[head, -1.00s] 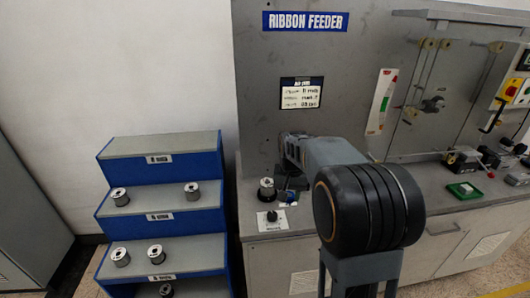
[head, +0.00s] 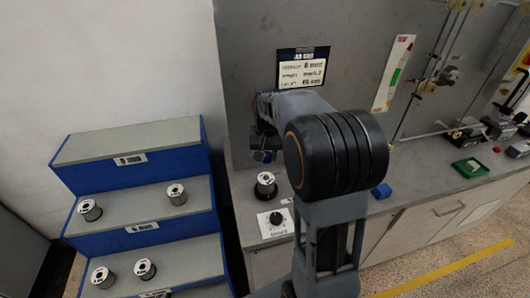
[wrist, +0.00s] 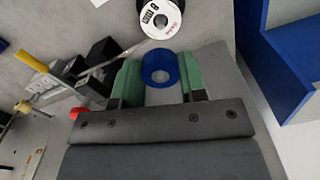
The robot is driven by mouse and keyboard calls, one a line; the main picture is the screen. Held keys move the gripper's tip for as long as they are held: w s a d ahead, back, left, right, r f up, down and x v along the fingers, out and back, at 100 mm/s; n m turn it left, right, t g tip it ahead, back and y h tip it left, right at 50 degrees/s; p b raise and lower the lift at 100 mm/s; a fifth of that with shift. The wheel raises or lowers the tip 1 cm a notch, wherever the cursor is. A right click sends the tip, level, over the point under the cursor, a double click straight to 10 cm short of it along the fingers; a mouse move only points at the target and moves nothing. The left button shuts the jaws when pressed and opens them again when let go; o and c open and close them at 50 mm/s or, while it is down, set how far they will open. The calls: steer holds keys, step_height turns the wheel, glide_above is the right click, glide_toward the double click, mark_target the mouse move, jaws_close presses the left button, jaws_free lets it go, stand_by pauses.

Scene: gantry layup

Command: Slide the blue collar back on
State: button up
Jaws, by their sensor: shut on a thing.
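A white-faced spool (head: 265,181) stands upright on a dark base on the counter, below the collar. The spool also shows at the top of the wrist view (wrist: 160,20), just beyond the collar and apart from it. My arm hides part of the counter.
A blue stepped rack (head: 130,160) with several spools stands left of the counter (head: 340,222). A knob panel (head: 275,222) is in front of the spool. A blue block (head: 381,190) and a green tray (head: 466,167) lie to the right. A grey panel rises behind.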

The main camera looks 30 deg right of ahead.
mark_target(266, 175)
steer(key=shift+a+f+b, duration=0.1)
steer(key=shift+f+b, duration=1.9)
steer(key=shift+f, duration=0.95)
steer(key=shift+f+b, duration=0.65)
steer(key=shift+f, duration=0.7)
steer(key=o, duration=1)
step_height(266, 175, up, 14)
steer(key=shift+s+f+p, duration=0.1)
steer(key=shift+p, duration=0.25)
stand_by(0.4)
